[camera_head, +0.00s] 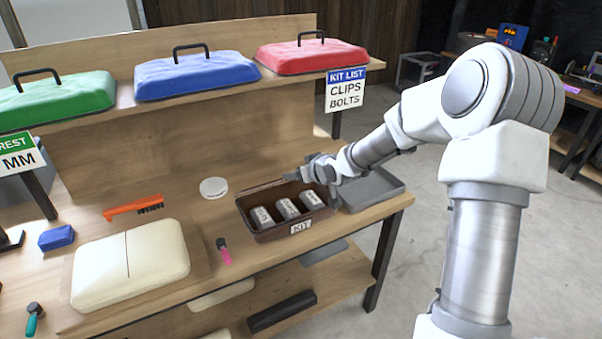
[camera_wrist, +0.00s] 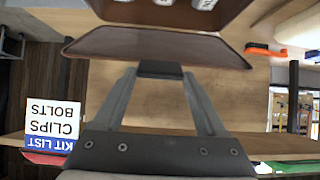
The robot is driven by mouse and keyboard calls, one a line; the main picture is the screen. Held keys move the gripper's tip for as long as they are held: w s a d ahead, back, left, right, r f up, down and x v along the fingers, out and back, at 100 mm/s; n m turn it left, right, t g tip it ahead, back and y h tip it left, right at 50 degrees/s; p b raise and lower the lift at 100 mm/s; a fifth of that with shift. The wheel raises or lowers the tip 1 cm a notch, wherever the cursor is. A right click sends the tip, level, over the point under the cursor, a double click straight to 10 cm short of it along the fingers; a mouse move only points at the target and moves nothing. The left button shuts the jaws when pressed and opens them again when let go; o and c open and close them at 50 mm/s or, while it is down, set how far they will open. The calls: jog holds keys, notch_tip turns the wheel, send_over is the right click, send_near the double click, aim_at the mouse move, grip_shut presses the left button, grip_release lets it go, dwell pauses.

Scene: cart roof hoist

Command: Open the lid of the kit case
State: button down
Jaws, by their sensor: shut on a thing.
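The brown kit case (camera_head: 262,235), labelled KIT, stands on the workbench with three grey labelled blocks (camera_head: 288,208) upright inside. Its inside is exposed in the head view. Its lid (camera_head: 262,187) shows as a thin brown strip along the case's back side. In the wrist view the lid (camera_wrist: 150,44) is a wide brown panel beside the case (camera_wrist: 160,14). My gripper (camera_wrist: 160,69) is shut on the lid's edge near its middle. In the head view my gripper (camera_head: 303,174) is at the back right of the case, its fingertips partly hidden.
A grey tray (camera_head: 372,190) lies just right of the case. A white disc (camera_head: 213,187), a pink-handled tool (camera_head: 224,252), an orange brush (camera_head: 134,207) and a cream case (camera_head: 130,264) lie to the left. The shelf above holds green, blue and red lids (camera_head: 310,57).

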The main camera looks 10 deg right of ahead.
jog(key=shift+w+r, duration=0.1)
jog(key=shift+r, duration=0.1)
jog(key=shift+c, duration=1.4)
grip_release()
jog(key=shift+o, duration=1.4)
jog(key=shift+f, duration=0.1)
jog(key=p+v, duration=0.7)
jog(key=v, duration=1)
jog(key=shift+s, duration=0.3)
